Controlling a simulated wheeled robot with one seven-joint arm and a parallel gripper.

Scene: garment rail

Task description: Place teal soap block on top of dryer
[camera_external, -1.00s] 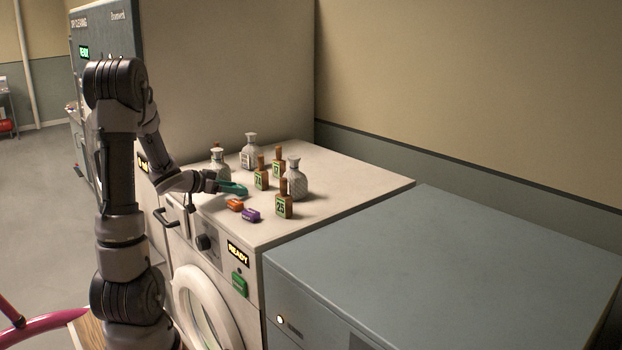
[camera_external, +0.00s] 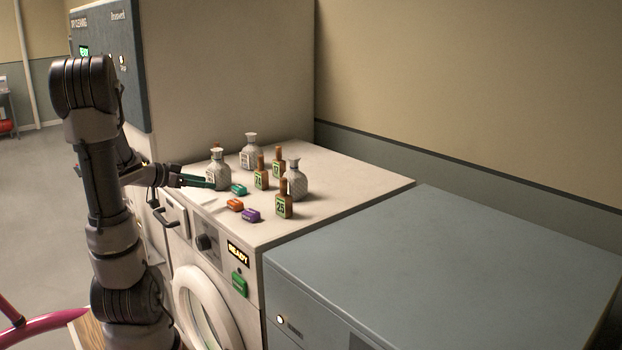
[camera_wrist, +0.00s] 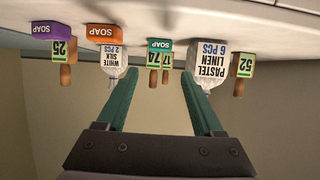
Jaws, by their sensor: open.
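The teal soap block (camera_external: 239,189) lies on top of the white machine, at the back of a short row of soaps. It also shows in the wrist view (camera_wrist: 160,45), upside down, ahead of and between my fingers. My gripper (camera_external: 208,183), with teal fingers, is open and empty, just left of the block and apart from it. In the wrist view my gripper (camera_wrist: 158,76) has its fingers spread wide. The blue-grey machine (camera_external: 450,255) at the right has a bare flat top; its small label is unreadable, so I cannot tell by name whether it is the dryer.
An orange soap (camera_external: 235,205) and a purple soap (camera_external: 251,215) lie nearer the front of the white machine (camera_external: 340,190). A tall machine (camera_external: 220,70) rises at the back left.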

